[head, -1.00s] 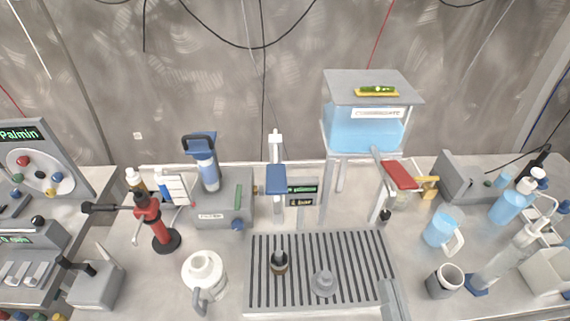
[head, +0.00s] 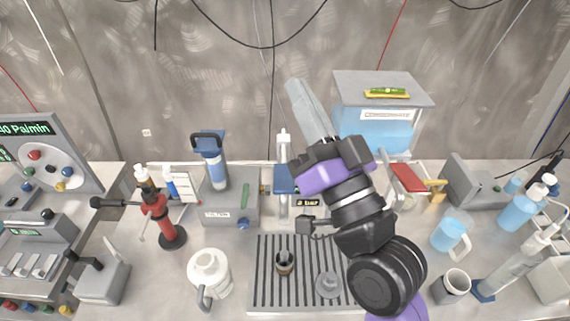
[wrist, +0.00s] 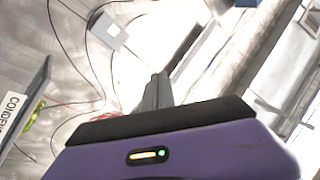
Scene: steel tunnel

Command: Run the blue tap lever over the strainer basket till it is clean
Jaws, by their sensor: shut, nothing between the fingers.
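The blue tap lever (head: 284,178) is on an upright white tap behind the slatted drain tray (head: 262,296). Its right side is close to my arm in the picture. A small dark cup-like piece (head: 285,267) stands on the tray below the tap, and a grey domed piece with a knob (head: 328,286) sits to its right. I cannot tell for sure which is the strainer basket. My gripper (head: 296,86) is shut and empty, raised and pointing up towards the wall, clear of the lever. Its closed fingers also show in the wrist view (wrist: 157,92).
A water tank (head: 372,128) on legs stands behind my arm, with a red lever (head: 408,177) beside it. A white jug (head: 208,272) is left of the tray. A red lever press (head: 158,215) and a blue mug (head: 451,233) stand further out. Cables hang above.

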